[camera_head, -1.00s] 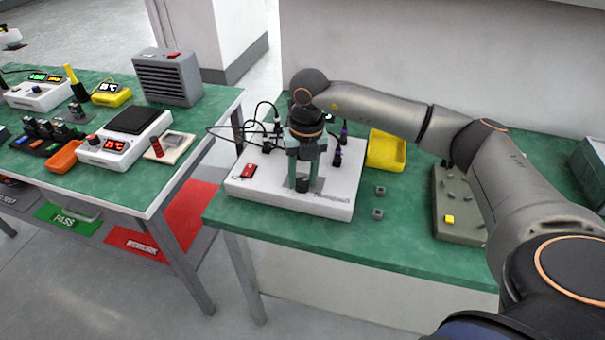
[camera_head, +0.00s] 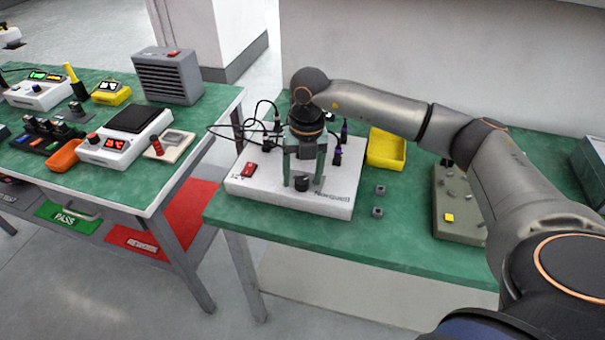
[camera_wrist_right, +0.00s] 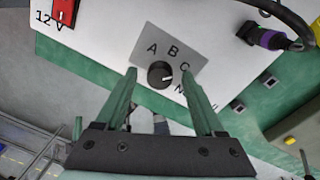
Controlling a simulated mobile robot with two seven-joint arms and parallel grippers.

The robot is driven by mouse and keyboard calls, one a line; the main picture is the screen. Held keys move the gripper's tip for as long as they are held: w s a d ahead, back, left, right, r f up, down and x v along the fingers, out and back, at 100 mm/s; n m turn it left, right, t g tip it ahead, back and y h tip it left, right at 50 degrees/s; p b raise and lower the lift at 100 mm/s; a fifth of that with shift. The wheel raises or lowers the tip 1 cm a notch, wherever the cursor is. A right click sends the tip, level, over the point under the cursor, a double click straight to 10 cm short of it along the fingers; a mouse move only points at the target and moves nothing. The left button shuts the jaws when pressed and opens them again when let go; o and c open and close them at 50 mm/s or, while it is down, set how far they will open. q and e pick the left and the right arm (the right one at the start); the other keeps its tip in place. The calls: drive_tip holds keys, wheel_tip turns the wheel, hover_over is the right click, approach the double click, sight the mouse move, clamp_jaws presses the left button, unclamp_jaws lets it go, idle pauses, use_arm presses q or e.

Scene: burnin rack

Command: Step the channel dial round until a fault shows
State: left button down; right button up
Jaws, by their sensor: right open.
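The dial also shows in the head view (camera_head: 301,184), on the front of the white burn-in unit (camera_head: 262,190). My right gripper (camera_wrist_right: 160,86) is open, pointing down over the unit, with its green fingers on either side of the dial and apparently clear of it. It also shows in the head view (camera_head: 304,172). No fault light is readable. My left gripper is out of view.
A red switch (camera_head: 249,169) marked 12 V sits left of the dial. Purple-collared plugs (camera_head: 338,158) and black cables stand behind. A yellow tray (camera_head: 385,149), small grey cubes (camera_head: 379,190) and a grey-green box (camera_head: 452,223) are to the right.

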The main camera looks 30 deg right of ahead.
sight(306, 180)
wheel_tip(306, 180, up, 12)
drive_tip(key=shift+s+d+r, duration=0.15)
drive_tip(key=shift+d+r, duration=0.1)
drive_tip(key=shift+d, duration=0.1)
idle(0.6)
